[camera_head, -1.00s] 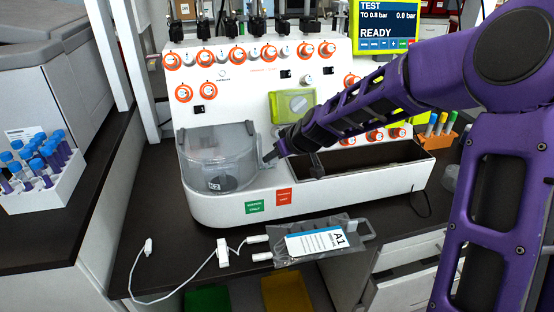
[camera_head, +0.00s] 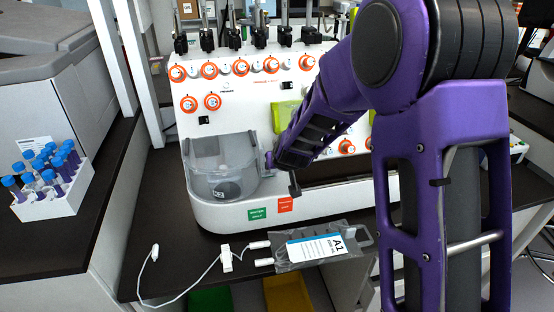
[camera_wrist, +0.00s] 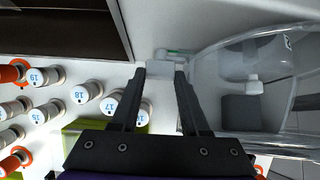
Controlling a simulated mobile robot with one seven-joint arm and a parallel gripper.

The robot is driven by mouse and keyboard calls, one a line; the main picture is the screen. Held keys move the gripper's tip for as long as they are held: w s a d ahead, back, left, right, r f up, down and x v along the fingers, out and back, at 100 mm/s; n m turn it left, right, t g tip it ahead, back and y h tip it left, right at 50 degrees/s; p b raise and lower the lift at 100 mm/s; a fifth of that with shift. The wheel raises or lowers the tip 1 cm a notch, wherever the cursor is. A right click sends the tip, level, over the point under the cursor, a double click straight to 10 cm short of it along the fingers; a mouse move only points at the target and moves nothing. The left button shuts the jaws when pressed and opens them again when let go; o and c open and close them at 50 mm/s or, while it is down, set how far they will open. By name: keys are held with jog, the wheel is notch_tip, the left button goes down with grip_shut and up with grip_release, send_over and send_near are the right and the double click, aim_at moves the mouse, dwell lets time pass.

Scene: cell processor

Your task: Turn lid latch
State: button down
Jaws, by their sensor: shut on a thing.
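The clear round chamber with its lid (camera_head: 218,158) is at the left front of the white cell processor (camera_head: 262,110). The chamber also shows at the right of the wrist view (camera_wrist: 262,65). My gripper (camera_wrist: 160,76) is shut on the small white lid latch (camera_wrist: 160,70) beside the chamber's rim. In the head view my gripper (camera_head: 271,160) is at the chamber's right edge, and the latch is hidden there by the fingers. A small green mark shows just beyond the latch in the wrist view.
Several orange-ringed knobs cover the processor's upright panel. A dark recessed tray (camera_head: 340,165) lies right of the chamber, partly behind my arm. A bag labelled A1 (camera_head: 315,246) with white tubing lies on the bench in front. A rack of blue-capped tubes (camera_head: 50,200) stands at left.

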jog(key=shift+f, duration=0.15)
dwell(0.3)
jog(key=c, duration=0.7)
grip_release()
jog(key=shift+f+n+y+b, duration=0.3)
jog(key=shift+b, duration=1)
jog(key=shift+d+r+n+g+y+b, duration=0.15)
jog(key=shift+n+g+y+b, duration=0.25)
jog(key=shift+n+y+b, duration=0.5)
jog(key=shift+n+b, duration=0.3)
jog(key=shift+n, duration=0.1)
